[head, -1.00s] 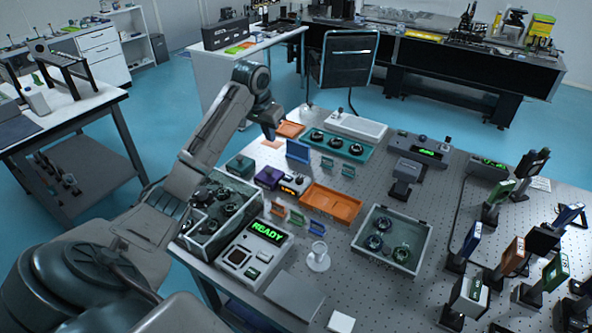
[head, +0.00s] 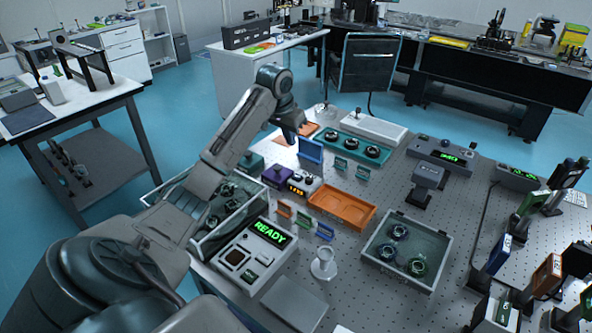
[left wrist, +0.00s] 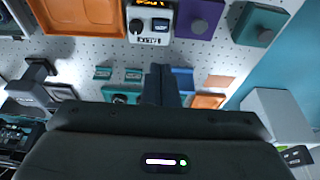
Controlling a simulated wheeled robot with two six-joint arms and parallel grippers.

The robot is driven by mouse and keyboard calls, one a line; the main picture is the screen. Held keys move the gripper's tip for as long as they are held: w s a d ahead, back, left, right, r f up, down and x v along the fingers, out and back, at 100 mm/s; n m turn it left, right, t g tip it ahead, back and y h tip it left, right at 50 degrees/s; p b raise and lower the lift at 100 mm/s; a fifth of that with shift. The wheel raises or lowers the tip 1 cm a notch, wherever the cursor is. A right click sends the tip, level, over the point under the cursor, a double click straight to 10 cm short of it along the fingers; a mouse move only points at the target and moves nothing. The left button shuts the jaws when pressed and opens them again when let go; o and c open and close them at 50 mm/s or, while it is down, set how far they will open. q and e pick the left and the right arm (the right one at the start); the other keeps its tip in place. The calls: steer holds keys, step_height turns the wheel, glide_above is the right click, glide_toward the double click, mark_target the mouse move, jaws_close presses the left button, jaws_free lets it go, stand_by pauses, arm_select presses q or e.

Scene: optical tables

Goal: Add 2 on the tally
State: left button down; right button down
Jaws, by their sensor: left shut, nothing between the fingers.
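A small white counter box with orange lit digits, which looks like the tally (head: 297,187), stands mid-table beside a purple block; its digits are too small to read. In the left wrist view the box (left wrist: 149,22) appears at the top, with a dark round knob, a second dark control and a pale label. My left gripper (head: 291,137) hangs above the table beyond the box, near a blue upright plate. Its fingers (left wrist: 160,82) are together and empty, apart from the box. My right gripper is not in view.
An orange tray (head: 342,207) lies right of the box, a purple block (head: 275,176) left of it. Small coloured upright plates stand in front and behind. A console reading READY (head: 252,255) and a glass-sided bin (head: 405,252) are nearer.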

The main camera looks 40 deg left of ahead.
arm_select(q)
steer(key=p, duration=0.4)
glide_toward(298, 176)
steer(key=x, duration=0.5)
steer(key=shift+w+a+f, duration=0.15)
steer(key=shift+w+f, duration=0.05)
steer(key=shift+w, duration=0.05)
steer(key=shift+f, duration=0.55)
